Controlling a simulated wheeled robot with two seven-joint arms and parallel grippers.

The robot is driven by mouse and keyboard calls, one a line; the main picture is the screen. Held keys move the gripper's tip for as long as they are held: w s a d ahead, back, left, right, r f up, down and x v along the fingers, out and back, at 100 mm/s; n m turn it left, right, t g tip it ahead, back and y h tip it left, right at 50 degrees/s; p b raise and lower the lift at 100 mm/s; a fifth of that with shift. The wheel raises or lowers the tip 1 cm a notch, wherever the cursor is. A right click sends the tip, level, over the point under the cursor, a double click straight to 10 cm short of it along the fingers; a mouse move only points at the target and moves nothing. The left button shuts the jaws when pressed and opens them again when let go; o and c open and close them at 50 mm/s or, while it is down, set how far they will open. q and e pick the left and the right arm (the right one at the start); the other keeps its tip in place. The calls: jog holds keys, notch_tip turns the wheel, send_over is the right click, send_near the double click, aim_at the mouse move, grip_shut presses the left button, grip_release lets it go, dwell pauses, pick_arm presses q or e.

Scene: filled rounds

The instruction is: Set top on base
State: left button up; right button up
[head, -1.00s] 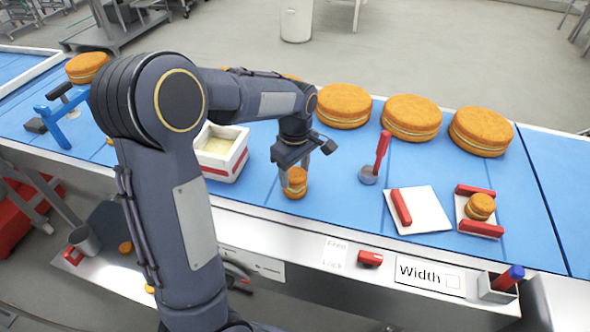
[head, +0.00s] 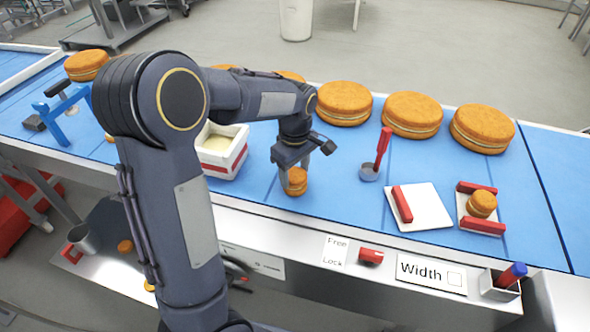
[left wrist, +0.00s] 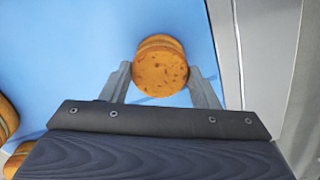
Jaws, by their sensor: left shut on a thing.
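My left gripper (head: 295,180) is shut on a small round orange-brown cake piece (head: 296,186) with a pale filling line, low over the blue belt. In the left wrist view the piece (left wrist: 160,70) sits between the two fingers, and part of another layer shows behind it. I cannot tell whether it touches the belt. A similar small round (head: 482,204) sits at the right between two red bars on a white plate (head: 466,214). My right gripper is not in view.
A white square board with a red bar (head: 432,210) lies left of that plate. A red-handled scoop (head: 382,150) stands behind. A white tub (head: 222,150) with pale filling is left of my gripper. Several large rounds (head: 412,114) line the far side. A Width sign (head: 430,273) is at the front.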

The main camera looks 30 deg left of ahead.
pick_arm(q)
jog(key=shift+f, duration=0.15)
jog(key=o, duration=1.2)
jog(key=shift+r+p, duration=3)
jog(key=shift+r, duration=0.6)
